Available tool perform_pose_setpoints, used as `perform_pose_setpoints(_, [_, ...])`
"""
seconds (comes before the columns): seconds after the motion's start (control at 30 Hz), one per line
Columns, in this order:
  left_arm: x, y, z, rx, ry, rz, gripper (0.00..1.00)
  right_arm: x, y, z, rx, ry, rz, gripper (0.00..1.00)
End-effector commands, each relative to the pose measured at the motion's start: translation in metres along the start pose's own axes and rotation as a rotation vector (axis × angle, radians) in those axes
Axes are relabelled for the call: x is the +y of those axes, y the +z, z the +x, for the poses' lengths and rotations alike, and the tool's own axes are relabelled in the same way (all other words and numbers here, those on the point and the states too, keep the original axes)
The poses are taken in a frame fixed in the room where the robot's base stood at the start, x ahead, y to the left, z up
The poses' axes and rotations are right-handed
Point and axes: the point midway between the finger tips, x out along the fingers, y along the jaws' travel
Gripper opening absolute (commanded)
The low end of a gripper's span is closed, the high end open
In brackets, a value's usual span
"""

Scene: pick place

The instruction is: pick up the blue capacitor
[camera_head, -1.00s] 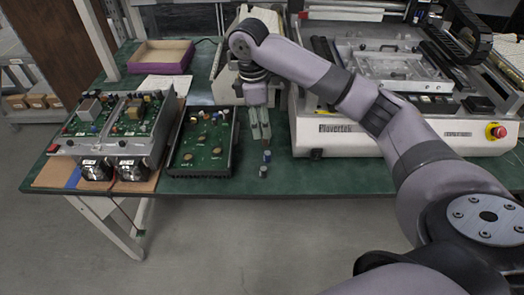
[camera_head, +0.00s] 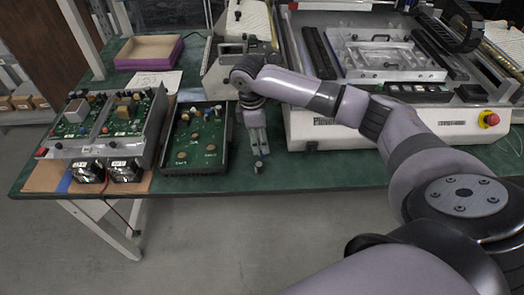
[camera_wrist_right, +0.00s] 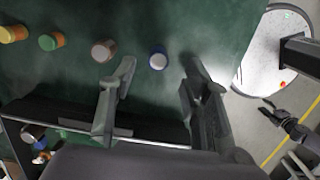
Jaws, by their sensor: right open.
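The blue capacitor (camera_wrist_right: 158,60) stands on the green mat in the right wrist view, a short cylinder with a pale top and a blue rim. It lies between the two fingertips of my right gripper as seen from above, with a gap on each side. My right gripper (camera_head: 258,151) is open, points down and holds nothing. In the head view a small cylinder (camera_head: 258,167) stands just in front of the fingertips; its colour is hard to tell.
In the wrist view, a brownish cylinder (camera_wrist_right: 103,52), a green one (camera_wrist_right: 50,41) and an orange one (camera_wrist_right: 14,34) stand in a row to the left. A black circuit-board tray (camera_head: 228,150) is left of the gripper. A white machine (camera_head: 400,134) stands right.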

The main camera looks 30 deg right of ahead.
Motion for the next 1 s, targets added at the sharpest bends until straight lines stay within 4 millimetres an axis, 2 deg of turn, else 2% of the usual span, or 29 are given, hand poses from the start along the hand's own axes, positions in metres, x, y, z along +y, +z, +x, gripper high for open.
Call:
perform_pose_setpoints(0.2, [0.0, -0.002, -0.004, 0.003, 0.0, 0.0, 0.39, 0.001, 0.001, 0.034, -0.003, -0.004, 0.0, 0.44])
perform_pose_setpoints(0.3, [0.0, -0.003, -0.004, 0.004, 0.0, 0.0, 0.39, 0.002, 0.001, 0.043, -0.001, -0.001, -0.001, 0.44])
perform_pose_setpoints(0.57, [0.0, -0.003, -0.004, 0.004, 0.0, 0.0, 0.39, 0.002, 0.001, 0.048, -0.001, 0.0, -0.001, 0.44])
perform_pose_setpoints(1.0, [0.0, -0.003, -0.004, 0.005, 0.0, 0.0, 0.39, 0.002, 0.001, 0.047, -0.001, 0.0, -0.001, 0.16])
